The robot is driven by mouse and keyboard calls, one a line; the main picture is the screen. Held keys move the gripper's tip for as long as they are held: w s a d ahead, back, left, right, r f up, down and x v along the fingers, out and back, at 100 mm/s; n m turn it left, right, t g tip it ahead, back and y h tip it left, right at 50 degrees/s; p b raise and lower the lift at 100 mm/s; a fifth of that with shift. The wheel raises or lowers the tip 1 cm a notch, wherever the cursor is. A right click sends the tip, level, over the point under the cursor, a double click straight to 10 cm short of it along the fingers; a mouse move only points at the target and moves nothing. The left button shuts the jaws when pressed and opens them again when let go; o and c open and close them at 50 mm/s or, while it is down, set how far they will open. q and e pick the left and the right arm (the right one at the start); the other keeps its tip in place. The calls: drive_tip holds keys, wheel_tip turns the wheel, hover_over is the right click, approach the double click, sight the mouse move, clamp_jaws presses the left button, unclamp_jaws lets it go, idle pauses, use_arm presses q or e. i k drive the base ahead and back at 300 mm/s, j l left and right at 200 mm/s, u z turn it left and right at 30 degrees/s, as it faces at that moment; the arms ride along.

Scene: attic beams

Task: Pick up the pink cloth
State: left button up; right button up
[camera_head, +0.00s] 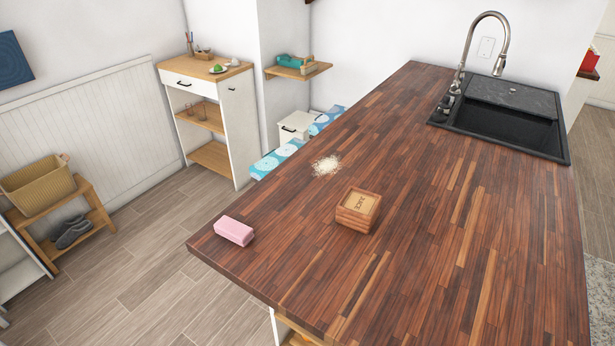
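The pink cloth (234,231) shows as a small pink block-like bundle in the head view. It lies on the dark wooden countertop (430,240), close to its front left corner. Nothing covers it. Neither of my grippers shows in this view.
A small wooden box (358,210) stands to the right of the cloth. A patch of pale crumbs or powder (326,165) lies behind it. A black sink (505,125) with a tall faucet (484,45) is at the far right. The counter's near right part is clear.

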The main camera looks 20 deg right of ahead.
sight(240, 233)
drive_tip(key=i+j+z, duration=0.2)
drive_tip(key=j, duration=0.3)
drive_tip(key=j+z, duration=0.15)
drive_tip(key=j, duration=0.4)
drive_tip(key=i+j+z, duration=0.2)
drive_tip(key=j, duration=0.35)
drive_tip(key=k+l, duration=0.05)
drive_tip(key=k, duration=0.05)
